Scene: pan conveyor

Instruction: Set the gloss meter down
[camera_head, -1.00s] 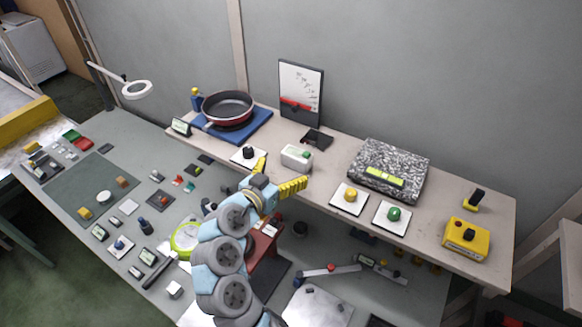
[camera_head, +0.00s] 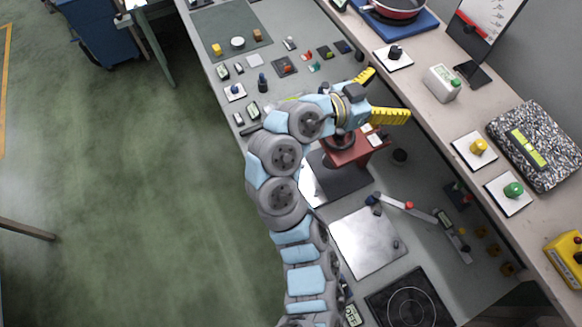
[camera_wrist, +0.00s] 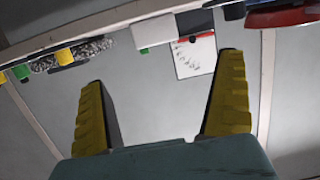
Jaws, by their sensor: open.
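A white box with a green button (camera_head: 441,83), which may be the gloss meter, stands on the raised shelf. It also shows inverted in the wrist view (camera_wrist: 152,34). My gripper (camera_head: 391,94) is to the left of the box, at the shelf's front edge in the picture, and apart from it. Its two yellow fingers are spread wide. In the wrist view nothing is between the fingers (camera_wrist: 164,70), only the grey wall beyond.
The shelf also holds a speckled slab with a yellow-green device (camera_head: 528,148), a yellow knob plate (camera_head: 463,150), a green knob plate (camera_head: 496,190), a black knob plate (camera_head: 384,60) and a red pan (camera_head: 399,14). A red machine (camera_head: 357,154) stands below my gripper.

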